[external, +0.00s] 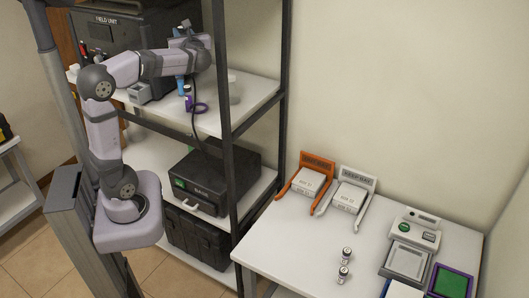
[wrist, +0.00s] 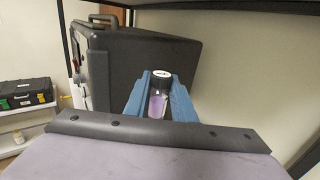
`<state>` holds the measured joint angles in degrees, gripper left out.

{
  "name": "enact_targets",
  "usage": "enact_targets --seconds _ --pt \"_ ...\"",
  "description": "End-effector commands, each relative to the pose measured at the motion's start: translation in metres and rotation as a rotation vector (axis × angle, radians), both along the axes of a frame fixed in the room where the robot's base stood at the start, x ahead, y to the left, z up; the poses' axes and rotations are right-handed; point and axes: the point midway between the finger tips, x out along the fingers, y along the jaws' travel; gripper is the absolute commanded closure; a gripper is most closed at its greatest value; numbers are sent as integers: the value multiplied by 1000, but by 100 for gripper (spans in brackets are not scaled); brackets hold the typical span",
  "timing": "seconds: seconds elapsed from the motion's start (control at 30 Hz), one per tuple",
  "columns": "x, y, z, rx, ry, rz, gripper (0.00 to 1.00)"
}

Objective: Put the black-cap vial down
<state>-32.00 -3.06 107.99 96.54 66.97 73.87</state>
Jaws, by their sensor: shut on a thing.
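The black-cap vial (wrist: 158,96) stands upright between the two blue fingers of my gripper (wrist: 160,98) in the wrist view. It is clear, with purple liquid inside and a white mark on top of its cap. My gripper is shut on it, and the fingers hide its sides and lower end. In the external view my gripper (external: 184,88) is at the upper rack shelf (external: 238,105), beside the field unit. The vial shows there as a small dark-topped shape (external: 187,91). I cannot tell whether its bottom touches the shelf.
A purple ring (external: 201,107) lies at the shelf's front. The black field unit (external: 105,32) stands behind my gripper, and a rack post (external: 221,75) is close on the right. The white table (external: 290,240) holds two more vials (external: 345,262), two labelled bays and instruments.

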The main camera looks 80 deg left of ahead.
Motion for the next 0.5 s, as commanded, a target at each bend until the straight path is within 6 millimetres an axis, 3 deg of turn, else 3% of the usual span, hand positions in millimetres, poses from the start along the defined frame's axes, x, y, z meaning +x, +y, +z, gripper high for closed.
enact_targets --seconds 0.5 --pt "55 43 -67 -2 0 -196 99"
